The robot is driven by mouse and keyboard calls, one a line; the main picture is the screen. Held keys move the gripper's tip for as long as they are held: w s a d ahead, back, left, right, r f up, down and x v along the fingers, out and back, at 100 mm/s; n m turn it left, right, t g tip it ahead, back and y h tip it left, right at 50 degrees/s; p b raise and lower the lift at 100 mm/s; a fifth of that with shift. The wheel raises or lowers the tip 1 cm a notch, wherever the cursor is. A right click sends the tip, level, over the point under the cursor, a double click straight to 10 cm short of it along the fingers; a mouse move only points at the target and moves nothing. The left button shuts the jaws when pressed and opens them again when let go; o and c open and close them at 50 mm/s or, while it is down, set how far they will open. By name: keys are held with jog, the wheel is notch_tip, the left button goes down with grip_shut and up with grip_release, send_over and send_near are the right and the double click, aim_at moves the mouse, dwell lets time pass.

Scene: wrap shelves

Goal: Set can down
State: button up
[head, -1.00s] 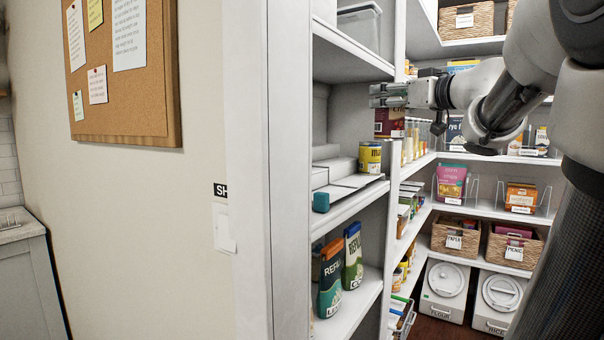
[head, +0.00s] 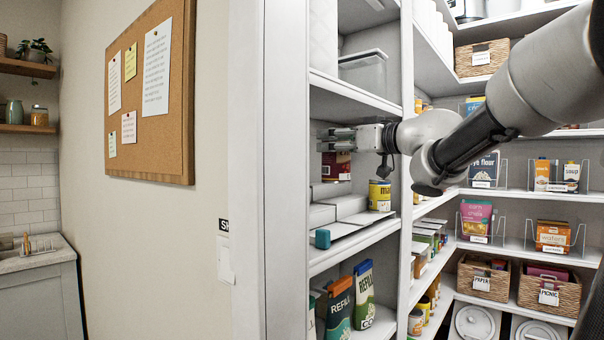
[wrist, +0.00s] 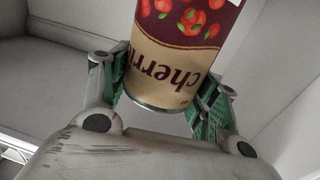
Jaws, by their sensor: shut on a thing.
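In the head view the dark red can (head: 337,168) hangs below the fingers, inside the left shelf bay. It is above and left of a yellow can (head: 380,196). The gap under the held can is hard to judge.
White stepped risers (head: 322,214) and a teal block (head: 322,238) occupy the same shelf. A clear bin (head: 364,72) stands on the shelf above. Refill bags (head: 339,310) stand below. A white upright (head: 406,150) bounds the bay on the right.

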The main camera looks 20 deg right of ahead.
jog(key=s+a+x, duration=0.1)
jog(key=x, duration=0.8)
jog(key=shift+w+f, duration=0.2)
jog(key=shift+f, duration=1.55)
jog(key=shift+w+f, duration=0.2)
jog(key=shift+f, duration=1.55)
jog(key=shift+f, duration=0.15)
jog(key=o, duration=1.3)
jog(key=shift+c, duration=0.2)
